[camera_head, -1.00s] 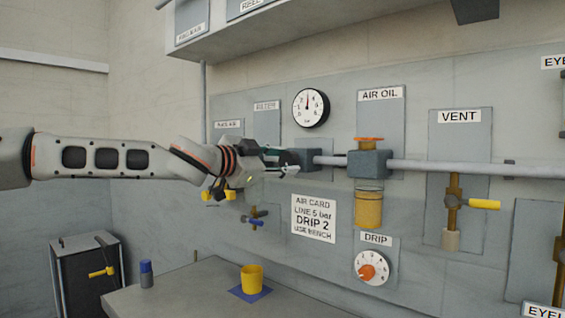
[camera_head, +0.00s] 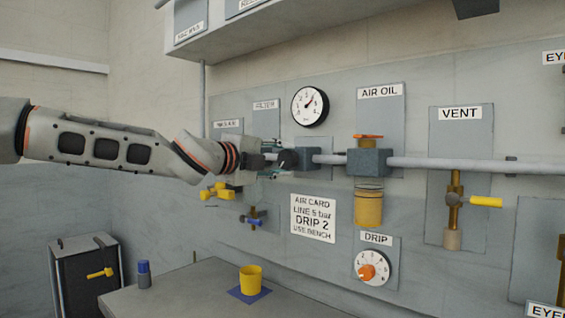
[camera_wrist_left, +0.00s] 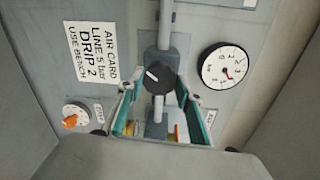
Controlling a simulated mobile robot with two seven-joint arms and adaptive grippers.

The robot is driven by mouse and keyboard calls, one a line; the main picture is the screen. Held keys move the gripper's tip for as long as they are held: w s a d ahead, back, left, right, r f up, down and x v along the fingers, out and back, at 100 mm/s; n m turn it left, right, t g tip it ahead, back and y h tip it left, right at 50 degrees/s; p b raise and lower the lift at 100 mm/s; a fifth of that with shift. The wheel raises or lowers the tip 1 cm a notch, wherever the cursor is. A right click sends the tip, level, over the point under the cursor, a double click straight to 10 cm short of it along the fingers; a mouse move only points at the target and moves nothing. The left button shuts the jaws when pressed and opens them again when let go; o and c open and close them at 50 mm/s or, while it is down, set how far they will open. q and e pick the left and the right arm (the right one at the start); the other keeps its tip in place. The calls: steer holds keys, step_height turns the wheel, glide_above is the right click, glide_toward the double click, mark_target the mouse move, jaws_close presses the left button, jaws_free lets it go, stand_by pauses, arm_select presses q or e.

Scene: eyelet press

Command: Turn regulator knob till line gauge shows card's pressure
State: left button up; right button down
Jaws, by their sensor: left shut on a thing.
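The dark regulator knob (camera_head: 288,158) sits on the grey pipe at the left of the panel. In the left wrist view the knob (camera_wrist_left: 158,79) has a white mark. My left gripper (camera_head: 275,158) is shut on the knob, with its teal fingers on either side. The round white line gauge (camera_head: 310,106) has its needle pointing to the upper right; the number at the tip is too small to read surely. The gauge also shows in the left wrist view (camera_wrist_left: 226,67). The card (camera_head: 313,218) reads "LINE 5 bar" and "DRIP 2". My right gripper is out of view.
The air oil unit (camera_head: 369,163) is on the pipe to the right, above the drip dial (camera_head: 371,267). A vent valve (camera_head: 454,203) with a yellow handle is farther right. A bench (camera_head: 185,287) below bears a yellow cup (camera_head: 251,279) and a blue-capped bottle (camera_head: 144,274).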

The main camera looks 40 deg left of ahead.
arm_select(q)
steer(key=m, duration=0.3)
steer(key=shift+f+m+b, duration=0.15)
steer(key=shift+m+b, duration=0.15)
steer(key=shift+b, duration=0.1)
steer(key=shift+m+b, duration=0.45)
steer(key=shift+m, duration=1.35)
steer(key=o, duration=1.1)
steer(key=s, duration=1.2)
steer(key=shift+a+r, duration=0.15)
steer(key=shift+r, duration=0.15)
